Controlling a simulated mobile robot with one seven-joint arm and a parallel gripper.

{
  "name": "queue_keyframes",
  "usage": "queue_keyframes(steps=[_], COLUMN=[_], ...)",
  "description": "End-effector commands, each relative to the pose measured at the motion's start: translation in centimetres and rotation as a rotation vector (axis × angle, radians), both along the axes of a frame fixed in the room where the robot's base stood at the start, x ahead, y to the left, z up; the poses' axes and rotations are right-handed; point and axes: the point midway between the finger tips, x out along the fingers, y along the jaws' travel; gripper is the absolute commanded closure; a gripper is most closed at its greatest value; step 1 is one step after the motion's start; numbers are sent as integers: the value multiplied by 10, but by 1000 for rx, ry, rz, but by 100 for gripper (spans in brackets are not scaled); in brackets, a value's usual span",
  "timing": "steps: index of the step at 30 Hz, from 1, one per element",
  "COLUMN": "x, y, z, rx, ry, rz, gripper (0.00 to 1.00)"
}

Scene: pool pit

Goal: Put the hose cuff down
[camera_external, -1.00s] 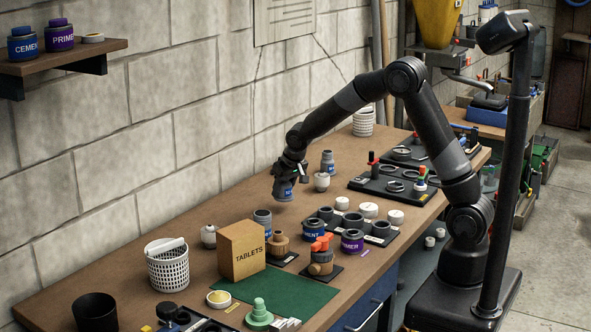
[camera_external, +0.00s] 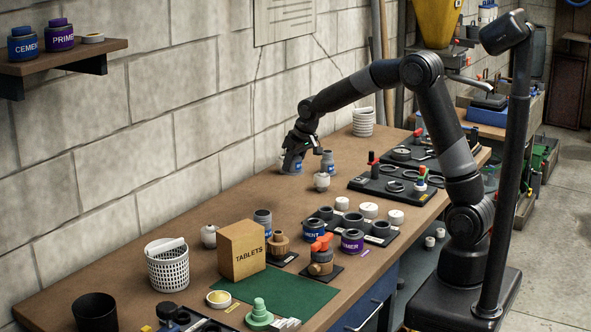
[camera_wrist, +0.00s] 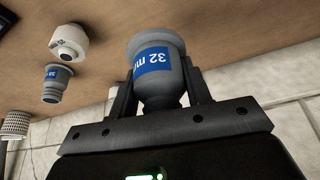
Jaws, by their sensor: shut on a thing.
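The hose cuff (camera_external: 291,165) is a grey piece with a blue label, near the wall in the external view. In the wrist view the cuff (camera_wrist: 156,72) shows "32 m" on its label and sits between the fingers. My gripper (camera_external: 292,158) is shut on it from above; it also shows in the wrist view (camera_wrist: 158,92). The cuff's lower end is at or very close to the bench top (camera_external: 200,290); I cannot tell whether it touches.
A second grey cuff with a blue label (camera_external: 327,162) stands just right of my gripper. A white fitting (camera_external: 321,181) stands in front of it. A black tray with rings (camera_external: 385,185) lies farther right. Bench space to the left, along the wall, is clear.

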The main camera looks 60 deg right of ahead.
Motion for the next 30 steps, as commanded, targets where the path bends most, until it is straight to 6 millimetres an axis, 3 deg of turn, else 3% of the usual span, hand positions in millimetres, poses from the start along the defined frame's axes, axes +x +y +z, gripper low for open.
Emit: queue_keyframes(steps=[3, 9, 17, 30], x=[41, 87, 108, 136], y=[44, 107, 150, 237], z=[0, -1, -6, -61], rx=[0, 0, 1, 0], ry=[1, 0, 1, 0], rz=[82, 188, 246, 248], gripper=[80, 80, 80, 80])
